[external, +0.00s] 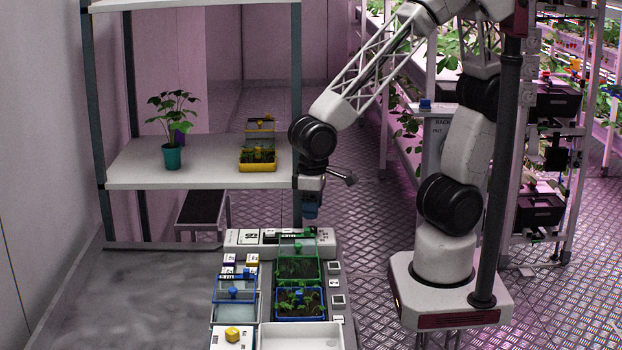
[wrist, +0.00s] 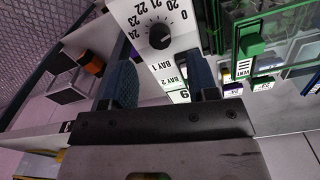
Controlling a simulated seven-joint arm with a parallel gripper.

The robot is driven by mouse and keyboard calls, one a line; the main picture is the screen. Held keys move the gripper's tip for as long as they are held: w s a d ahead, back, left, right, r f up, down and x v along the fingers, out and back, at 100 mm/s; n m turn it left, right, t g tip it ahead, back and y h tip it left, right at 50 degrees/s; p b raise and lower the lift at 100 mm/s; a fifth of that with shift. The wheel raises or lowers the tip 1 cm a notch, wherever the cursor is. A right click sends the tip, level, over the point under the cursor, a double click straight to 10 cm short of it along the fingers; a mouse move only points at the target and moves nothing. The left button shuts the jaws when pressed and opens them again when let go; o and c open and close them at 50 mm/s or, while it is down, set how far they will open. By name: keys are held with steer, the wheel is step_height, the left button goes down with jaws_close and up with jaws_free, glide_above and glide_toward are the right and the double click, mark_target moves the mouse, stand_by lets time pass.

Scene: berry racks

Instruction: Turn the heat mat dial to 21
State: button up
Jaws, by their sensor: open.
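The heat mat dial is a round black knob (wrist: 159,36) on a white panel (wrist: 140,12) in the wrist view. Printed numbers ring it, upside down in this view, with 0, 20, 22 and 24 readable. I cannot tell clearly which number the knob points to. My gripper (wrist: 163,88) is open and empty, its two blue-grey fingers either side of the panel strip, with the knob ahead of the gap between them and apart from it. In the external view my gripper (external: 310,208) hangs above the back of the white panel (external: 249,237), and the knob is too small to make out.
Labels BAY 1 and BAY 2 lie on the panel near the knob. A green-framed tray (external: 298,269) marked VENT in the wrist view stands close beside it. A blue-framed tray (external: 300,304) sits nearer. A shelf (external: 200,175) with a potted plant (external: 172,156) stands left of the arm.

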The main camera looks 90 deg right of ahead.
mark_target(312, 227)
steer(key=shift+f, duration=2.8)
steer(key=c, duration=0.9)
steer(key=shift+c, duration=0.2)
steer(key=shift+d+n, duration=0.1)
steer(key=shift+n, duration=0.3)
steer(key=n, duration=1.1)
